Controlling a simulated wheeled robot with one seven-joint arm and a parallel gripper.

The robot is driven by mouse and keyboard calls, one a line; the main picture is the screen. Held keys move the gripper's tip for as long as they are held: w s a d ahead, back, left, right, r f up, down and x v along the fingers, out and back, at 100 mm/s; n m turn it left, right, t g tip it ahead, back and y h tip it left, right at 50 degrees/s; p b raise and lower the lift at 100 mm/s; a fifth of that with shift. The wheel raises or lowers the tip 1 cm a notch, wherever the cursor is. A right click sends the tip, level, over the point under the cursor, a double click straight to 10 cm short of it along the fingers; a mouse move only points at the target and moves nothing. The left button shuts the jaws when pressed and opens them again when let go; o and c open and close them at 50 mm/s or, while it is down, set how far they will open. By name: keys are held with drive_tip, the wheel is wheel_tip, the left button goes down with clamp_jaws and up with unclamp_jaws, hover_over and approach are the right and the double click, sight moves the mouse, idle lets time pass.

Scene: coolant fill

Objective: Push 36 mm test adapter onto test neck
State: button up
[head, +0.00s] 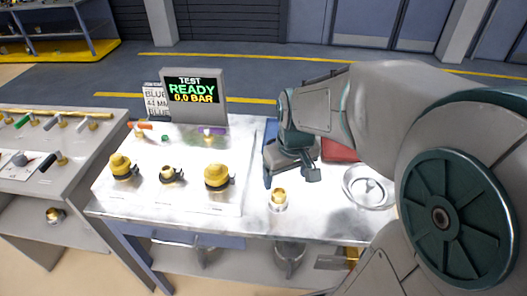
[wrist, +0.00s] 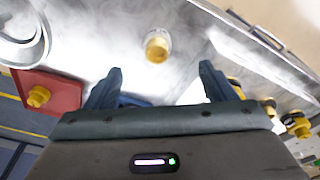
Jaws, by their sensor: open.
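A short brass-coloured fitting with a pale collar (head: 278,198) stands upright on the bench near its front edge; it also shows in the wrist view (wrist: 157,47). It may be the test neck. Three yellow-topped fittings with dark side parts, a left one (head: 122,165), a smaller middle one (head: 170,173) and a right one (head: 217,175), stand on the white panel. I cannot tell which, if any, is the 36 mm adapter. My gripper (head: 312,174) points down behind the brass fitting. Its fingers (wrist: 160,72) are apart, with nothing held between them.
A display (head: 195,92) reads "TEST READY 0.0 BAR", beside a card (head: 156,102) reading "BLUE 44 MM". A red tray (wrist: 62,88) holds a yellow piece (wrist: 38,96). A round metal dish (head: 368,190) lies right of my gripper. Another bench (head: 75,140) stands at left.

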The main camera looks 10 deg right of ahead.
sight(279, 192)
drive_tip(key=shift+n, duration=0.4)
drive_tip(key=w+f, duration=0.1)
drive_tip(key=f, duration=0.2)
drive_tip(key=w+f, duration=0.2)
drive_tip(key=f, duration=0.2)
drive_tip(key=w+f, duration=0.1)
drive_tip(key=f, duration=0.2)
drive_tip(key=shift+w+f, duration=0.15)
drive_tip(key=shift+f, duration=0.25)
drive_tip(key=shift+w+f+p, duration=0.25)
drive_tip(key=shift+f, duration=0.95)
drive_tip(key=shift+w+f+p, duration=0.25)
drive_tip(key=shift+f, duration=0.95)
drive_tip(key=c, duration=1.1)
